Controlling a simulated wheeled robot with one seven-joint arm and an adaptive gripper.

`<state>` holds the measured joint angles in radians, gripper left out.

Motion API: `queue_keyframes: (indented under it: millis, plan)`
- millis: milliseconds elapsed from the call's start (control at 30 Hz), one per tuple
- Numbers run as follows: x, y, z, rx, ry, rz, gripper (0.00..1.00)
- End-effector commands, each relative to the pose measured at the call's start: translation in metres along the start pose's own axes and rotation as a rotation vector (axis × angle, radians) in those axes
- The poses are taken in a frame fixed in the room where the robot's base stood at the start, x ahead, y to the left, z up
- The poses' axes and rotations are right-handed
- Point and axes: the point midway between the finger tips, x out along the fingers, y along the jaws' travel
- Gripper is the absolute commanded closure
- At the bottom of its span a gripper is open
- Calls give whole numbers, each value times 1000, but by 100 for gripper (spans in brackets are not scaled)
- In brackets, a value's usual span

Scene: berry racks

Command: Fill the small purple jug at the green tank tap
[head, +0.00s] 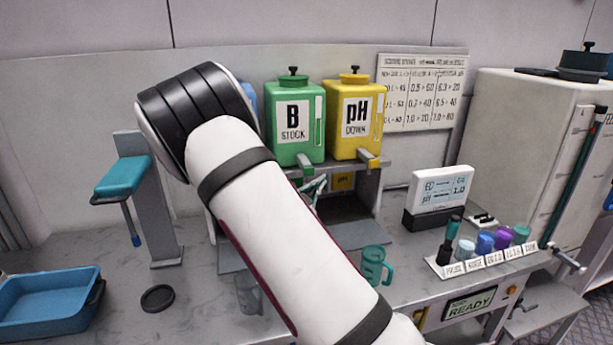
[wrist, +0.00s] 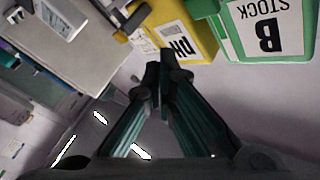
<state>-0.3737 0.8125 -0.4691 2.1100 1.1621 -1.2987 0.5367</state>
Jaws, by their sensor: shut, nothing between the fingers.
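The green tank (head: 285,145), labelled B STOCK, stands on a raised shelf, with its green tap (head: 306,164) at the front bottom. It shows upside down in the wrist view (wrist: 234,38). My gripper (head: 318,184) is just below this tap in the head view, partly hidden by my arm. In the wrist view my gripper (wrist: 165,70) has its dark green fingers together with nothing between them. I cannot make out a small purple jug in either view; my arm hides part of the bench.
A yellow pH tank (head: 353,144) stands right of the green one. A teal jug (head: 373,265) and a clear grey jug (head: 249,295) are on the bench. A rack (head: 487,261) of small coloured containers and a display (head: 440,190) stand right. A blue tray (head: 45,305) is left.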

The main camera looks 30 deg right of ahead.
Motion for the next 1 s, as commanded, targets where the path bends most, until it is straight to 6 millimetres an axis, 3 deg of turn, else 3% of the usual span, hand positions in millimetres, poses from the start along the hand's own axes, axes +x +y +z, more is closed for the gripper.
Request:
queue_keyframes:
  millis: [400,1000]
  plan:
    - [31,-23,24,1,0,0,100]
    - [35,-25,25,0,0,0,100]
